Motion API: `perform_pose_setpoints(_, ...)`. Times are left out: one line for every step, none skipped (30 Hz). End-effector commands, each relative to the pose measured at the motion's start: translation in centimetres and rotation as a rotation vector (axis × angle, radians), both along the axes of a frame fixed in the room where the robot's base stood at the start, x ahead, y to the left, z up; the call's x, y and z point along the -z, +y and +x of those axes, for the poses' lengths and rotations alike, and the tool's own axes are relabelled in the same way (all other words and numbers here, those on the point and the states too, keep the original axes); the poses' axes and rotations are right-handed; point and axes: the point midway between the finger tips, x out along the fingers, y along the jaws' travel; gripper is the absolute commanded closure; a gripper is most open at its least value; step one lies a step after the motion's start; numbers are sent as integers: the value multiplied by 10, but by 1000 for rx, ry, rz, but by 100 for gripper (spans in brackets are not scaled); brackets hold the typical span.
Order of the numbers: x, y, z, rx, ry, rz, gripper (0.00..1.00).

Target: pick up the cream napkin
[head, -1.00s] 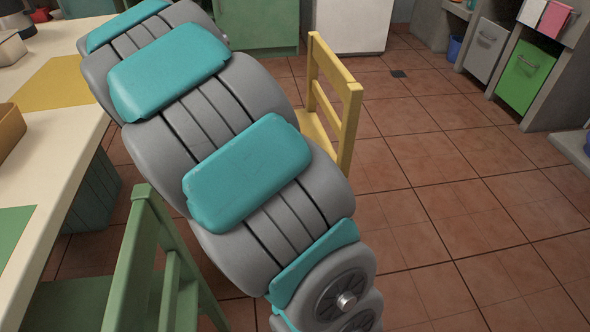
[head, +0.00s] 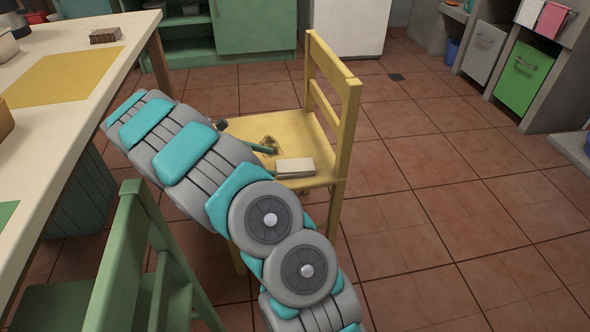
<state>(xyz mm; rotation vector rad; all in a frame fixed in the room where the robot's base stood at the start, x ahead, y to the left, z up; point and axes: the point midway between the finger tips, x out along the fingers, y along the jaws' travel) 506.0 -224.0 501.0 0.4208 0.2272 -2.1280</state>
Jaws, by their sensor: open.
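The cream napkin (head: 295,168) looks like a small, thick folded block. It lies on the yellow chair's seat (head: 290,125), near the seat's front right edge. My gripper (head: 248,137) is mostly hidden behind my own arm. What shows is a dark tip on the left and a teal finger with a dark end on the right, spread apart. It is open, with nothing seen between the fingers. It is over or beside the seat, up and left of the napkin; I cannot tell its height. The right finger's end appears close to the napkin, with a gap in the picture.
The yellow chair's backrest (head: 348,120) rises right of the napkin. A green chair (head: 130,250) stands at the lower left, beside a cream table (head: 100,50) with a yellow mat (head: 65,77). The tiled floor at right is clear.

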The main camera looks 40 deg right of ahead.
Motion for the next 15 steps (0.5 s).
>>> perform_pose_setpoints(5,-5,-4,2,1,0,0)
perform_pose_setpoints(6,-7,-5,2,1,0,0)
perform_pose_setpoints(8,-10,-7,1,0,0,0)
perform_pose_setpoints(8,-12,-8,0,-1,-1,0)
perform_pose_setpoints(9,-14,-9,0,-2,0,0)
perform_pose_setpoints(9,-16,-10,0,-2,0,0)
perform_pose_setpoints(10,-17,-11,0,-3,-1,0)
perform_pose_setpoints(11,-19,-12,0,-3,-1,0)
perform_pose_setpoints(13,-21,-13,1,-4,-1,0)
perform_pose_setpoints(15,-24,-15,2,-4,-1,0)
perform_pose_setpoints(17,-27,-17,3,-4,-2,0)
perform_pose_setpoints(19,-31,-20,2,-3,-2,0)
perform_pose_setpoints(22,-34,-22,3,-2,-2,0)
perform_pose_setpoints(24,-38,-24,3,-2,-1,0)
perform_pose_setpoints(26,-43,-27,4,-1,0,0)
